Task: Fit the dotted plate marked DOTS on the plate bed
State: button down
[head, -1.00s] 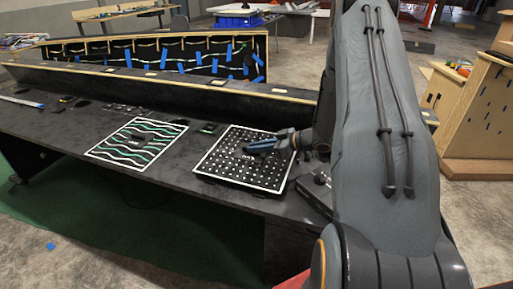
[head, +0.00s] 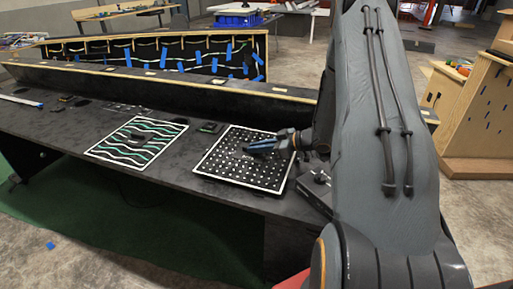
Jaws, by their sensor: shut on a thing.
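The dotted plate (head: 240,165) is a dark square with white dots and a white border, lying flat on or just above the dark console table at the picture's centre. Its marking is too small to read surely. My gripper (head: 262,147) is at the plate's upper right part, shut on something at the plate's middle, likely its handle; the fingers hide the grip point. I cannot make out the plate bed; it may be hidden under the plate.
A plate with wavy white and green lines (head: 137,141) lies to the left, with a dark handle on it. A small dark box (head: 316,186) sits right of the dotted plate. A long wooden-edged console trough (head: 170,81) runs behind. A small dark block (head: 209,127) lies between the plates.

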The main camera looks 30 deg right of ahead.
jog(key=shift+f+b, duration=0.3)
jog(key=shift+f, duration=0.55)
dwell(0.9)
jog(key=c, duration=1.7)
grip_release()
notch_tip(320, 180, up, 10)
jog(key=shift+b, duration=0.6)
